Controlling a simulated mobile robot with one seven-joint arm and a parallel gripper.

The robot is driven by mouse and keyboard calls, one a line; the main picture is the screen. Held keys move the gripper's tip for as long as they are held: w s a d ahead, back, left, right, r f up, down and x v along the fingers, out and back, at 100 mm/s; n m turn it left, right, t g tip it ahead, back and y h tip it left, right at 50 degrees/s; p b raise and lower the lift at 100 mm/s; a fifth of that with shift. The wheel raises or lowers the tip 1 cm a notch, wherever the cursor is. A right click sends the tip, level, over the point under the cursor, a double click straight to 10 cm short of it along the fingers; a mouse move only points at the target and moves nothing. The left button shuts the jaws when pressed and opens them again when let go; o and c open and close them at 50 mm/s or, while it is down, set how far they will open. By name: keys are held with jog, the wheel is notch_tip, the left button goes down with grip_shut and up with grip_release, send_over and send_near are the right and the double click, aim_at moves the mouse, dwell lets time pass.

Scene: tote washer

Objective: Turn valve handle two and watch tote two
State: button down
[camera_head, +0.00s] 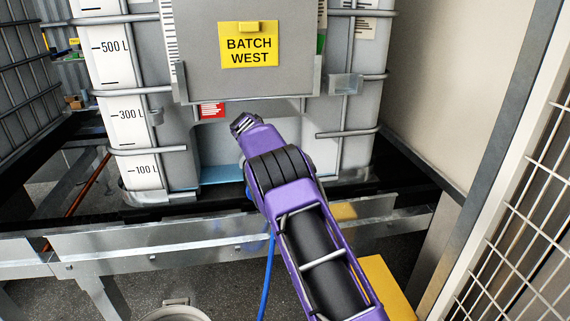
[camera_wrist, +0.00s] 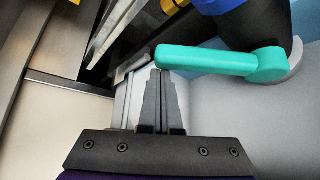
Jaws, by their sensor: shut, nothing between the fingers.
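A teal valve handle (camera_wrist: 210,61) lies across the upper right of the wrist view, pivoting at its right end on a valve body with a blue part (camera_wrist: 222,5). My gripper (camera_wrist: 160,74) is shut and empty, its fingertips just below the handle's free left end. I cannot tell whether they touch. In the head view a caged white tote (camera_head: 118,70) with 500 L, 300 L and 100 L marks stands ahead. Its plate carries a yellow BATCH WEST label (camera_head: 249,44). No number two is visible. My arm hides the valve in the head view.
A metal frame beam (camera_head: 160,238) runs below the tote. A blue hose (camera_head: 267,275) hangs beside my arm. A yellow block (camera_head: 388,284) is at lower right and a round container (camera_head: 175,311) below. A pale wall (camera_head: 470,70) and wire mesh (camera_head: 530,230) bound the right side.

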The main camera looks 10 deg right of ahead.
jog(key=s+a+m+g+h+p, duration=0.1)
jog(key=s+a+m, duration=0.1)
jog(key=a, duration=0.3)
jog(key=shift+s+a+m+g, duration=0.15)
jog(key=shift+s+m+g, duration=0.2)
jog(key=shift+s, duration=0.3)
jog(key=shift+f, duration=0.1)
dwell(0.4)
